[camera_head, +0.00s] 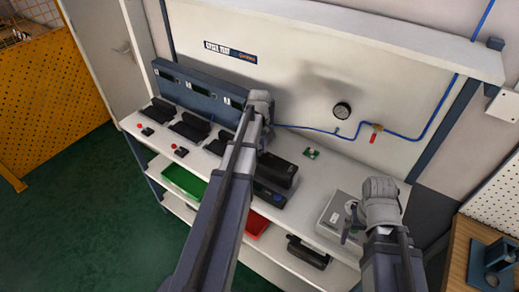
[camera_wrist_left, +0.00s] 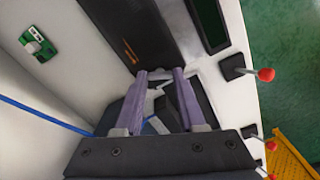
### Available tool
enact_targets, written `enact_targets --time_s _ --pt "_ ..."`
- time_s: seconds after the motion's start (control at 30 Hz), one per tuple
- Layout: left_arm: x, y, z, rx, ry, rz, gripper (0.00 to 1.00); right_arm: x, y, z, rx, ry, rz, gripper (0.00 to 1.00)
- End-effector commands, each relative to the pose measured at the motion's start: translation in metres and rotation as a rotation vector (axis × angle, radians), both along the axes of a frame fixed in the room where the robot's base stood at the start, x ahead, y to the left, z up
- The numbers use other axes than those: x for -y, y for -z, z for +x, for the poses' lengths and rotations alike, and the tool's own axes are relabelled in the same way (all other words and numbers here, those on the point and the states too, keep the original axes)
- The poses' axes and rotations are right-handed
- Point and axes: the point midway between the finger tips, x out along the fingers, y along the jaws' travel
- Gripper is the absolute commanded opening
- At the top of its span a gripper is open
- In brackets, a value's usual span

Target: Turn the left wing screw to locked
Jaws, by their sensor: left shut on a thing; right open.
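My left gripper (camera_wrist_left: 160,76) is shut on a small grey piece between its fingertips, which fits the left wing screw. The piece is small and partly covered by the fingers, so its angle is hard to read. It sits beside a black housing (camera_wrist_left: 125,30) with an orange mark. In the head view my left arm crosses the middle and its wrist hides the left fingertips and the screw. The black housing (camera_head: 279,169) shows there just right of that arm. My right gripper (camera_head: 348,222) is open over a light grey box at the right.
The grey box (camera_head: 330,212) stands on the white bench. A small green board (camera_head: 311,153) lies behind the black housing. Red-knobbed levers (camera_wrist_left: 264,75) line the bench front.

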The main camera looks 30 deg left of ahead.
Motion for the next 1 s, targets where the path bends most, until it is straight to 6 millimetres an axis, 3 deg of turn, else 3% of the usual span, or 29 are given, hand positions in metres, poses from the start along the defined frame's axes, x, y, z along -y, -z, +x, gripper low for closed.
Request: enact_targets --time_s 1.0 --pt "0.0 0.0 0.0 0.0 0.925 0.0 0.0 0.0 0.0 0.0 0.0 0.0 0.0 1.0"
